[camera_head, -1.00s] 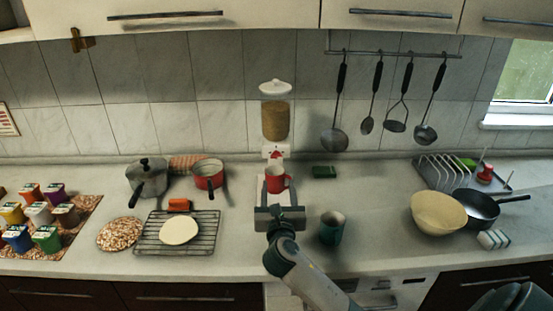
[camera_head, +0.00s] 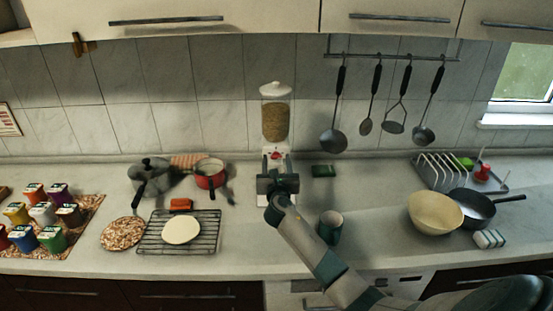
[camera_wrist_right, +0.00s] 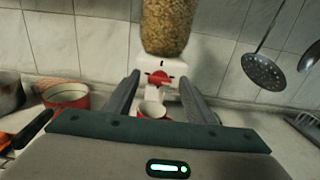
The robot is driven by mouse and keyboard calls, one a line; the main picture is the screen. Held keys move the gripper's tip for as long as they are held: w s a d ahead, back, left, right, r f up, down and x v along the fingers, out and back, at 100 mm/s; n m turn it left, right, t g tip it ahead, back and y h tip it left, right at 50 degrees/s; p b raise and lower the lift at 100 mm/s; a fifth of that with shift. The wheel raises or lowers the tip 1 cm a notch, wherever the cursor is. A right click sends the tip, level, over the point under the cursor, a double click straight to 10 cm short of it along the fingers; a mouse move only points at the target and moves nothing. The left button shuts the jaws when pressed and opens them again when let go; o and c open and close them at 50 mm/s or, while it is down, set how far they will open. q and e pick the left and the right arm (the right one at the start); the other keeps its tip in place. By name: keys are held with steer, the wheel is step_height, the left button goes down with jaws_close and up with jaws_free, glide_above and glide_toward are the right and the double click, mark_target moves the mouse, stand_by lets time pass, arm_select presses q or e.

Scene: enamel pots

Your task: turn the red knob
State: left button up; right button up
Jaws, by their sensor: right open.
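The red knob (camera_head: 276,155) is on the front of the white dispenser, below its clear container of grain (camera_head: 275,120). In the right wrist view the knob (camera_wrist_right: 159,78) shows between my fingertips. My right gripper (camera_head: 278,178) is open, with a finger on each side of the knob as seen from the wrist (camera_wrist_right: 159,88). I cannot tell whether a finger touches it. A red mug with a white inside (camera_wrist_right: 152,109) stands under the spout; the gripper hides it in the head view. My left gripper is not in view.
A green cup (camera_head: 330,227) stands right of my right arm. A red pot (camera_head: 209,175) and a wire rack (camera_head: 205,240) are to the left. A cream bowl (camera_head: 436,213) and dark pan (camera_head: 480,206) are far right. Utensils hang behind.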

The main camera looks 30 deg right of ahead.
steer(key=shift+w+d, duration=0.3)
steer(key=shift+w, duration=0.2)
steer(key=c, duration=1)
steer(key=shift+c, duration=0.2)
steer(key=shift+m, duration=0.4)
